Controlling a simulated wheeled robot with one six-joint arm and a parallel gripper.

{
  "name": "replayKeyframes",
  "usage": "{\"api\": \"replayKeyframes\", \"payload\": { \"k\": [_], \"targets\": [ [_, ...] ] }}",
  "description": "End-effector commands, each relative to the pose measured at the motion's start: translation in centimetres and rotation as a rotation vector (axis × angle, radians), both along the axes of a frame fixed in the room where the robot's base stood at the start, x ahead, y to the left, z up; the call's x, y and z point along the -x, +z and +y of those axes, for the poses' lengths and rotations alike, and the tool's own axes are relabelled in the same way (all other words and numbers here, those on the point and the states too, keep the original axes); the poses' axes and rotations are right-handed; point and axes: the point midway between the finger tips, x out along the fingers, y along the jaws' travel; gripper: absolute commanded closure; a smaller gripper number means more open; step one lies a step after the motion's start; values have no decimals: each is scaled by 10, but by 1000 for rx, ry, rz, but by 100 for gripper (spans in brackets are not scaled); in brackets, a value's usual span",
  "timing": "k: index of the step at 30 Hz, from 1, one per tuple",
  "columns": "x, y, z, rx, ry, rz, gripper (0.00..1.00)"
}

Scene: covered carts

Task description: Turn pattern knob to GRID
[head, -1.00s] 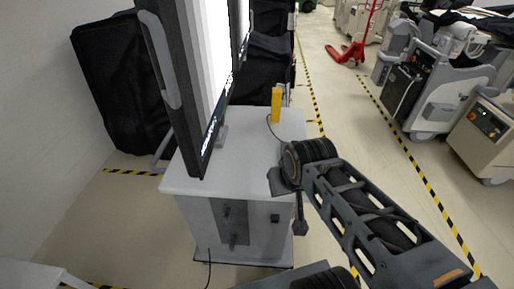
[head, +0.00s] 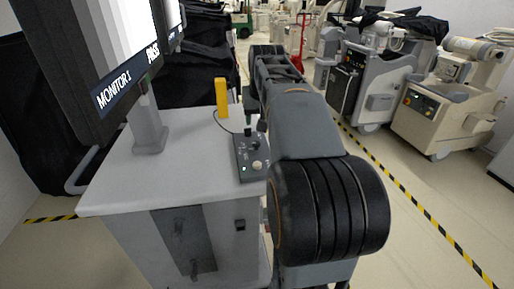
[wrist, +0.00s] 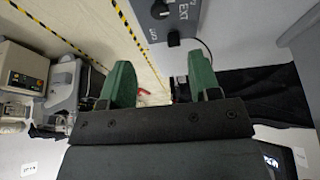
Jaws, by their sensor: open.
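A dark control box (head: 250,158) lies on the light cart top, with a pale knob, other small controls and a green light. I cannot read its labels in the head view. In the wrist view the box (wrist: 172,22) shows at the top edge with a dark round knob (wrist: 160,9) and the label EXT; GRID is not legible. My gripper (wrist: 160,84) is open and empty, its two green fingers apart and below the box in the picture. In the head view my arm hides most of the gripper. The monitor (head: 95,100) reads MONITOR 1 and shows grey vertical bands.
The monitor stands on a grey post (head: 149,130) left of the box. A yellow upright object (head: 221,98) stands behind the box, with a cable nearby. Machine carts (head: 450,100) stand at the right beyond striped floor tape (head: 400,190). Black covers hang behind the cart.

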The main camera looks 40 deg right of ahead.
Motion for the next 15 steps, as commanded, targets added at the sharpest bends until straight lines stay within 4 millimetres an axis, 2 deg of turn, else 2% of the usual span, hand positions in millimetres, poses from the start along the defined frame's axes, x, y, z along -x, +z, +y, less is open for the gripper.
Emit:
{"api": "replayKeyframes", "payload": {
  "k": [9, 15],
  "targets": [
    [-20, -58, -10, -3, -2, 4, 43],
    [-32, -88, -16, -2, -2, 2, 43]
  ]
}}
